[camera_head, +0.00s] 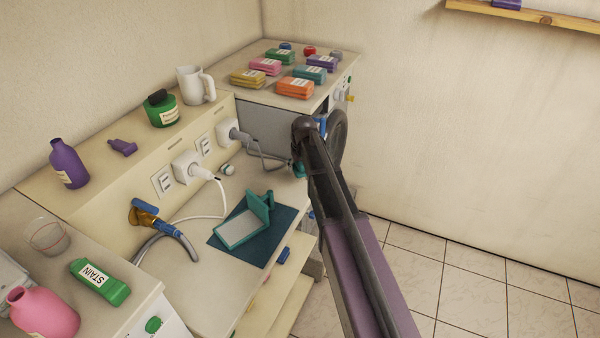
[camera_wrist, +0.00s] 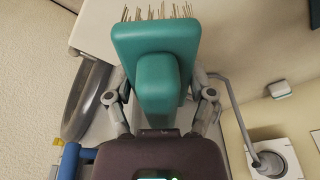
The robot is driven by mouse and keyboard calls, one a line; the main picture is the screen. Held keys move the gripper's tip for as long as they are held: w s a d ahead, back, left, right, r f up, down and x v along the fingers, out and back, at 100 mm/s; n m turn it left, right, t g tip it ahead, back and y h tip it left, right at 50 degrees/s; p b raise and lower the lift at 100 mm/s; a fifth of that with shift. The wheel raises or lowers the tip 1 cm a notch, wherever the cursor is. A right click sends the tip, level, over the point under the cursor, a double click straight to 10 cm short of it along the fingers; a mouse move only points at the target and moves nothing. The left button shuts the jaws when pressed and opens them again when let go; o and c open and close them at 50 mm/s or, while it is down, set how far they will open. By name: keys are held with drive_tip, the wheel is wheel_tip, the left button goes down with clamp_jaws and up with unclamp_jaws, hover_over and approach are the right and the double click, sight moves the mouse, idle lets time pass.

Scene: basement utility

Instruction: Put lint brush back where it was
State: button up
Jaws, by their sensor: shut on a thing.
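The lint brush seems to be the teal block with pale bristles (camera_wrist: 155,38) between my gripper's fingers (camera_wrist: 163,95) in the wrist view. Its bristles point away from my palm. In the head view my gripper (camera_head: 299,150) is mostly hidden behind my arm, and only a sliver of teal (camera_head: 298,170) shows beside it, over the right end of the worktop. A teal piece with a pale flat panel and an upright part (camera_head: 245,222) lies on a dark teal mat (camera_head: 228,248) on the worktop.
A grey round door ring (camera_head: 338,135) stands close right of my gripper. Plugs with cables (camera_head: 190,166) and a brass tap with a hose (camera_head: 148,217) line the back panel. A green stain bottle (camera_head: 100,281) lies at near left.

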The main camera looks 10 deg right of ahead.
sight(298, 171)
drive_tip(key=shift+w, duration=0.3)
drive_tip(key=shift+w+f+b, duration=0.35)
drive_tip(key=shift+f+b, duration=0.15)
drive_tip(key=shift+b, duration=0.05)
drive_tip(key=shift+s+b+x, duration=0.25)
drive_tip(key=shift+b+x, duration=1.05)
drive_tip(key=shift+d+f, duration=0.1)
drive_tip(key=shift+f, duration=0.15)
drive_tip(key=o, duration=1)
drive_tip(key=shift+c, duration=0.2)
drive_tip(key=shift+r, duration=0.3)
